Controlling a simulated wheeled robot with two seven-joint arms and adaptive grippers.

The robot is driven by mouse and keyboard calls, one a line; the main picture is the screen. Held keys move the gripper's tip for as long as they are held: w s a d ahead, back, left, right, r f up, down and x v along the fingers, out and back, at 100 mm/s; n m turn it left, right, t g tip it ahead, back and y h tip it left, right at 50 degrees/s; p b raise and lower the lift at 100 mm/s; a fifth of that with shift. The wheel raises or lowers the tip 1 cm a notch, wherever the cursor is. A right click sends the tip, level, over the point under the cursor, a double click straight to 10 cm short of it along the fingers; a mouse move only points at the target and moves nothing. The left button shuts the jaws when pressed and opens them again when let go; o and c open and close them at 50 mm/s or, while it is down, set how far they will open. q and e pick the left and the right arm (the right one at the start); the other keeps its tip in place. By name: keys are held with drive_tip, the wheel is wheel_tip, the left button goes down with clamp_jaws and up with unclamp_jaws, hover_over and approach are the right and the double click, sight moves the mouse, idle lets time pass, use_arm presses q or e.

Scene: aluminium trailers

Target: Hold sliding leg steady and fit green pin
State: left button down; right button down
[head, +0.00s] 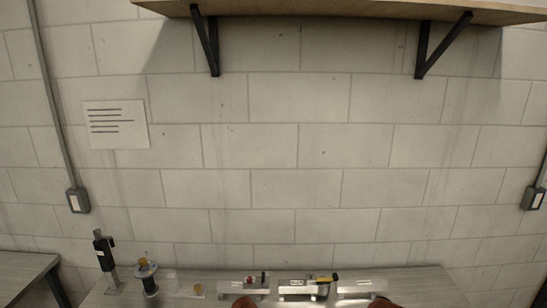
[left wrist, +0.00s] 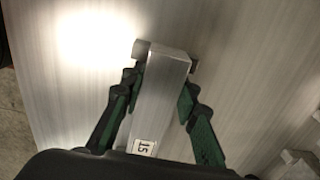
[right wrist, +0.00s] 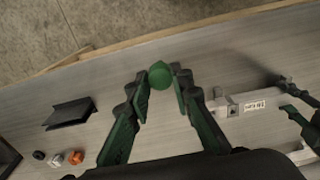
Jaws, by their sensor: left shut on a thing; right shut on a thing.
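In the left wrist view, the sliding leg (left wrist: 165,90) is a square aluminium bar with a label reading 15. My left gripper (left wrist: 158,82) is shut on it, one finger along each side. In the right wrist view, the green pin (right wrist: 160,75) shows as a round green head. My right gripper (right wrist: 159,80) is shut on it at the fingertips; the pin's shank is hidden. An aluminium bar with a label (right wrist: 252,104) lies to the right of the pin and apart from it, with the left gripper's fingers beyond its end.
In the head view, a black-handled post (head: 104,258) and a round-topped stand (head: 147,278) stand at the left. A shelf (head: 350,10) is above.

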idle(0.4)
drive_tip(key=w+a+m, duration=0.1)
drive_tip(key=w+a, duration=0.6)
drive_tip(key=w, duration=0.3)
drive_tip(key=w+a+m, duration=0.2)
drive_tip(key=w+a, duration=0.5)
drive_tip(key=w, duration=0.2)
drive_tip(key=shift+w+f+m, duration=0.2)
drive_tip(key=shift+w+m, duration=0.1)
drive_tip(key=shift+w, duration=0.05)
drive_tip(key=shift+a+f, duration=0.1)
drive_tip(key=shift+f, duration=2.85)
drive_tip(key=shift+s+f, duration=0.1)
drive_tip(key=shift+f, duration=2.4)
drive_tip(key=c, duration=1.6)
unclamp_jaws()
